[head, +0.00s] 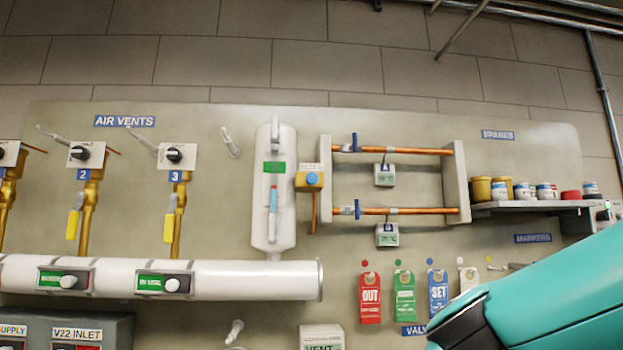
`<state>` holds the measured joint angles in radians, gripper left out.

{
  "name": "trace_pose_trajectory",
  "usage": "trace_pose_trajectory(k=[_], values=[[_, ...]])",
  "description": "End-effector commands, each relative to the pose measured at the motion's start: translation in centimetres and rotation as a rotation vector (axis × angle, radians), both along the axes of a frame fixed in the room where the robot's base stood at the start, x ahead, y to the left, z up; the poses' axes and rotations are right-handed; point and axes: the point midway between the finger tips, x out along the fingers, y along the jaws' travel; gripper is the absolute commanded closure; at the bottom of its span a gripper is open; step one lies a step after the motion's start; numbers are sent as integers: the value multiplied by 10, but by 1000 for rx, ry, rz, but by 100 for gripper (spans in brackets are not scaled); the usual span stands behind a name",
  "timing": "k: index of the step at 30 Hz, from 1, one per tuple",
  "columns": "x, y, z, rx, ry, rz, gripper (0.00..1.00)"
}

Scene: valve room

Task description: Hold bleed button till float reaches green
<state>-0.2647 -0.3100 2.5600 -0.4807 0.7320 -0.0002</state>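The bleed button is a round blue button (312,179) on a small yellow block, just right of a white upright vessel (287,222) on the wall panel. The label above the block is too small to read. A green mark (274,167) sits on the vessel's upper front. Below it is a narrow upright gauge (273,200) with blue and a small reddish part in it. I take the reddish part as the float; it is below the green mark. My gripper is not in view; only a teal and black part of my arm shows at the lower right, apart from the button.
Copper pipes (400,150) with blue-handled valves run right of the button. A shelf (530,205) holds several jars. Red, green and blue tags (404,296) hang below. A white horizontal pipe (225,281) and yellow-handled vents (176,222) are at left.

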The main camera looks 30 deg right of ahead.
Motion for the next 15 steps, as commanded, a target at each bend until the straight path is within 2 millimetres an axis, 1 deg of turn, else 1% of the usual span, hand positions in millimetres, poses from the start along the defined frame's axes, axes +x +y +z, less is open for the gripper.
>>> trace_pose_trajectory(k=[5, 6, 8, 9, 11, 12, 14, 15], values=[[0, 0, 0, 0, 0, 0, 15], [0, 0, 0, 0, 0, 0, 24], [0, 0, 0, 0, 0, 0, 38], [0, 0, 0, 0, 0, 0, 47], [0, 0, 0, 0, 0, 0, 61], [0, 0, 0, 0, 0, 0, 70], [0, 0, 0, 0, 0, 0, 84], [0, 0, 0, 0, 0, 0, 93]])
